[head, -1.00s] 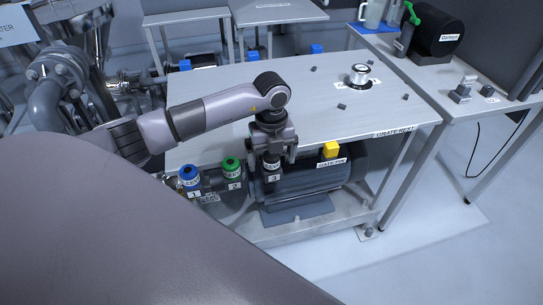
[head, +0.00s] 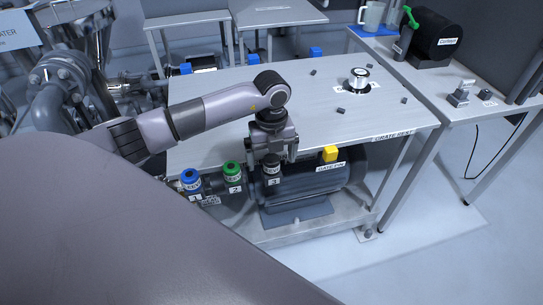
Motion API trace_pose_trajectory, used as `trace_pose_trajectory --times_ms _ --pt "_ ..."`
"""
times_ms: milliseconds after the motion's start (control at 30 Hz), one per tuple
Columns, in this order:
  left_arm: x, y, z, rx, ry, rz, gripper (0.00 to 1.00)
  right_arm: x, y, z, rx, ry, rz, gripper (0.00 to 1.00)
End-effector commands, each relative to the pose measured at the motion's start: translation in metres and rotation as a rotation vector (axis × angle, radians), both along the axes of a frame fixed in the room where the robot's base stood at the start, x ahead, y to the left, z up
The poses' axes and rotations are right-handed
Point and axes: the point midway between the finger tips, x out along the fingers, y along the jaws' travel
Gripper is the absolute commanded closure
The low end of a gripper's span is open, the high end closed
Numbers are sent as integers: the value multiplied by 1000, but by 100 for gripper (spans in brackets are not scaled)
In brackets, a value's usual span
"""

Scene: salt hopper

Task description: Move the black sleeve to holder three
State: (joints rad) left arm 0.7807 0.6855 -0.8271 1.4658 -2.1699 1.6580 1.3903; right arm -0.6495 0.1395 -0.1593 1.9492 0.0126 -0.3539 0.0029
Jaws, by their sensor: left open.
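A black sleeve (head: 272,165) with a pale label band stands upright at holder three (head: 274,182), marked 3, at the front edge of the near bench. My left gripper (head: 275,155) is open just above and behind it, pointing down. Whether the fingers touch the sleeve is unclear. A blue-topped sleeve (head: 190,180) stands at holder one (head: 195,198). A green-topped sleeve (head: 231,170) stands at holder two (head: 235,189). My right gripper is not in view.
The grey bench top (head: 315,100) carries a round silver-and-black knob (head: 359,79) and small dark pegs. A yellow block (head: 330,153) sits on the dark motor (head: 320,183) below the bench. A side table (head: 470,85) stands at the right. Pipework (head: 60,90) stands at the left.

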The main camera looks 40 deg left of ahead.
Motion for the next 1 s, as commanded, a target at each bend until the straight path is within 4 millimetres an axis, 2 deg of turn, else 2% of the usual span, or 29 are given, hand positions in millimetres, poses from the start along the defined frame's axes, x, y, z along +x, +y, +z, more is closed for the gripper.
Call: trace_pose_trajectory --times_ms 733,1000 --pt "0 0 40 0 0 0 1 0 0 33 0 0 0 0" --pt "0 0 43 -1 1 0 1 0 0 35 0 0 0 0"
